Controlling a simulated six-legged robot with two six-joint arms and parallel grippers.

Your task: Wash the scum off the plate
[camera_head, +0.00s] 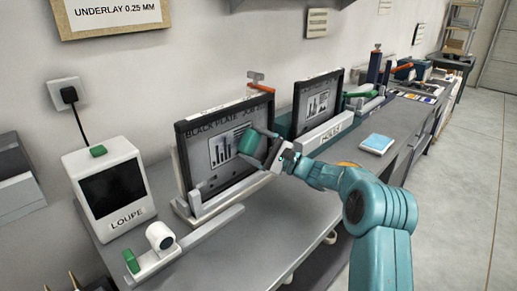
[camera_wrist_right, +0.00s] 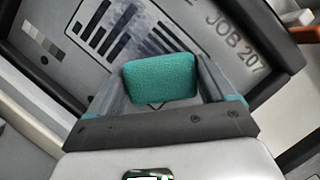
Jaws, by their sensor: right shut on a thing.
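The plate (camera_head: 206,173) stands tilted back in a dark frame on the bench, marked "BLACK PLATE" and "JOB 207", with a printed bar chart. It also shows in the right wrist view (camera_wrist_right: 225,50). My right gripper (camera_head: 262,150) is in front of the plate's right half, shut on a green sponge (camera_wrist_right: 160,77). The sponge (camera_head: 249,141) is at the chart's upper right; I cannot tell whether it touches the plate. I cannot make out distinct scum. My left gripper is not in view.
A white box labelled "LOUPE" (camera_head: 109,186) stands at the left. A small white and green device (camera_head: 158,246) sits in front of it. A second framed plate (camera_head: 317,102) is behind to the right. A blue pad (camera_head: 376,144) lies on the bench (camera_head: 262,232), whose front is clear.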

